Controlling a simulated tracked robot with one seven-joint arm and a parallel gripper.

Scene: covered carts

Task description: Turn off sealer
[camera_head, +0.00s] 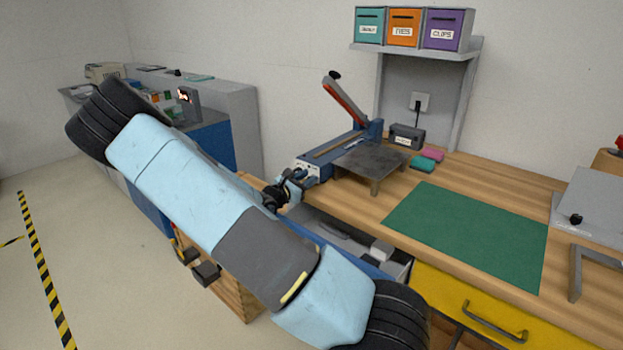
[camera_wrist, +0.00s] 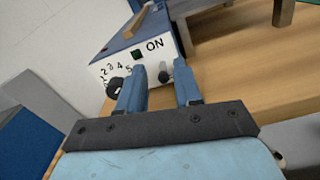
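The sealer (camera_head: 358,133) is a blue machine on the wooden bench, with its lever arm (camera_head: 345,102) raised. Its white front panel (camera_wrist: 118,67) fills the upper left of the wrist view. The panel carries a numbered dial with a black knob (camera_wrist: 114,87), a small dark green square (camera_wrist: 137,55), the word ON and a small dark switch (camera_wrist: 164,75). My gripper (camera_wrist: 160,72) is open and close to the panel. The switch shows between the fingertips, the knob left of the left finger. Contact with the switch cannot be told. In the head view my gripper (camera_head: 291,187) is small and partly hidden.
A dark metal stand (camera_head: 370,160) is beside the sealer, with a green mat (camera_head: 470,232) to the right. An open drawer (camera_head: 340,235) lies below my gripper. A shelf (camera_head: 412,50) with three labelled bins is above. A grey cart (camera_head: 230,105) stands at the left.

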